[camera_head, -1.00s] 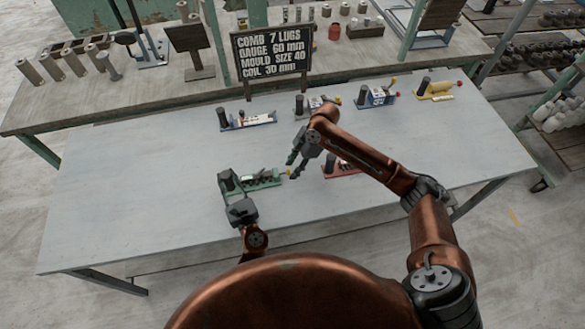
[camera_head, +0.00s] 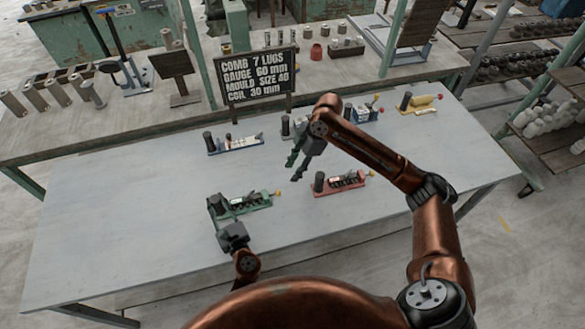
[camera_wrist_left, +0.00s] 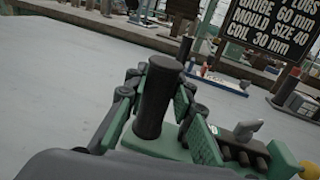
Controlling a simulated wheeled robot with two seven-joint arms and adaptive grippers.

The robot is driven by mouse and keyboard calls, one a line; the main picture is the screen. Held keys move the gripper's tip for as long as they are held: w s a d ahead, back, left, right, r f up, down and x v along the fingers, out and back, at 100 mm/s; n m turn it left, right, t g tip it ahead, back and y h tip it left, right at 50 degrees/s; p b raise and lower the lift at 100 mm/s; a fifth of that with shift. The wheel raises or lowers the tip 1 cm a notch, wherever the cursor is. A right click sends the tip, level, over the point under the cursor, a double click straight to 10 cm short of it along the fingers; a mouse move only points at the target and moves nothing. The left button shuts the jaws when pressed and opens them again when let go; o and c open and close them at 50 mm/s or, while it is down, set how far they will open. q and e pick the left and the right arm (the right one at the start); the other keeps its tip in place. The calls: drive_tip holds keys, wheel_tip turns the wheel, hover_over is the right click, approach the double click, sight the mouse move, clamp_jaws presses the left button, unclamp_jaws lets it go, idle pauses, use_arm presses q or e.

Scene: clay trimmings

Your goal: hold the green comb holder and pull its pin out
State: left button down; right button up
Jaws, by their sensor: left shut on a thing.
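The green comb holder (camera_head: 252,206) lies on the near part of the grey table, with a dark upright post at its left end. The yellow knob of its pin (camera_head: 278,193) shows at its right end, also at the lower right edge of the left wrist view (camera_wrist_left: 309,168). My left gripper (camera_head: 217,207) is shut on the holder's dark post (camera_wrist_left: 157,98), with a green-padded finger on each side. My right gripper (camera_head: 294,169) is open and empty, above the table, up and right of the yellow knob and apart from it.
A red holder (camera_head: 340,187) lies to the right, close to my right gripper. A blue holder (camera_head: 236,146), another blue one (camera_head: 362,114) and a yellow one (camera_head: 420,104) stand farther back. A dark sign (camera_head: 256,77) stands behind them. The table's left part is clear.

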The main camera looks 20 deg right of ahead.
use_arm(q)
drive_tip(key=c, duration=2)
unclamp_jaws()
drive_tip(key=shift+d+f, duration=0.15)
drive_tip(key=shift+f, duration=0.15)
drive_tip(key=o, duration=0.4)
drive_tip(key=shift+r, duration=0.2)
